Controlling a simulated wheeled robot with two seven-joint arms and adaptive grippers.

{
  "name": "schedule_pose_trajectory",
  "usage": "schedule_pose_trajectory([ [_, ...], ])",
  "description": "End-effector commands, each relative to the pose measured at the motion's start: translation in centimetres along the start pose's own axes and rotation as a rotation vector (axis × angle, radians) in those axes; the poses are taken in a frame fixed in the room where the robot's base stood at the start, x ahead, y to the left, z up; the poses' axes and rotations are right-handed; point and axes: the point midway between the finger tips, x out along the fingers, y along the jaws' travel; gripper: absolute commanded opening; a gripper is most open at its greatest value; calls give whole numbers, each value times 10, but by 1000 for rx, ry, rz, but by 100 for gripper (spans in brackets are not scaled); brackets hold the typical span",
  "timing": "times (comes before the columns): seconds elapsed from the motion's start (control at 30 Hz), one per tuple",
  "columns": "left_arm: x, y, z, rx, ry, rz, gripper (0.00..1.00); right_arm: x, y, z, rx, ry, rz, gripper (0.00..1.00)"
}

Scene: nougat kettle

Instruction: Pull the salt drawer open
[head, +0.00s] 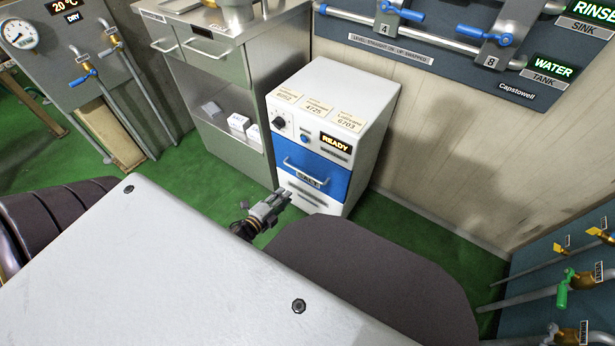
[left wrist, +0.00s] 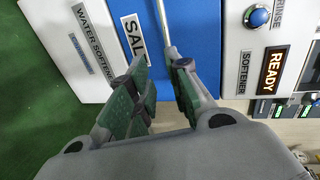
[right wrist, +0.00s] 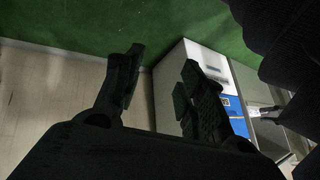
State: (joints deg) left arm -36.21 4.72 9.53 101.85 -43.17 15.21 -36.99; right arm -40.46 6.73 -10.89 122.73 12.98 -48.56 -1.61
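The salt drawer has a blue front (head: 315,174) in a white softener cabinet (head: 340,97) and looks shut. A silver bar handle (head: 306,171) crosses it above a SALT label. My left gripper (head: 281,198) is low in front of the drawer. In the left wrist view, its green-padded fingers (left wrist: 161,72) are apart and point at the blue front (left wrist: 196,30). The handle (left wrist: 163,20) runs toward the gap between them; its near end is hidden by one finger, and contact cannot be told. My right gripper (right wrist: 160,75) is open and empty, with the blue front (right wrist: 237,104) beyond it.
A steel cabinet (head: 262,85) with drawers and a shelf adjoins the softener on the left. A pipe panel (head: 440,40) hangs on the wall behind. Green floor (head: 420,235) is clear to the right. Valve pipes (head: 550,275) stand at the far right.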

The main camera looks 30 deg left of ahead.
Motion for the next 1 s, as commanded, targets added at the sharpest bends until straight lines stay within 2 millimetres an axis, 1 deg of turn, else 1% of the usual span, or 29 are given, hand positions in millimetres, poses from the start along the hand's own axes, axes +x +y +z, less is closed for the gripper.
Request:
schedule_pose_trajectory([
  [0.13,0,-5,0,50,13,-26,19,-3,-4,-4,1,15,-12,40],
  [0.3,0,-9,0,70,19,-37,19,-6,-6,-7,1,20,-17,40],
  [0.67,0,-10,0,69,19,-36,19,-6,-6,-7,1,20,-16,40],
  [0.83,6,-9,-1,69,19,-36,19,-5,-6,-6,1,21,-18,40],
  [1.0,18,-9,-1,68,20,-37,19,-1,-5,-4,1,25,-22,40],
])
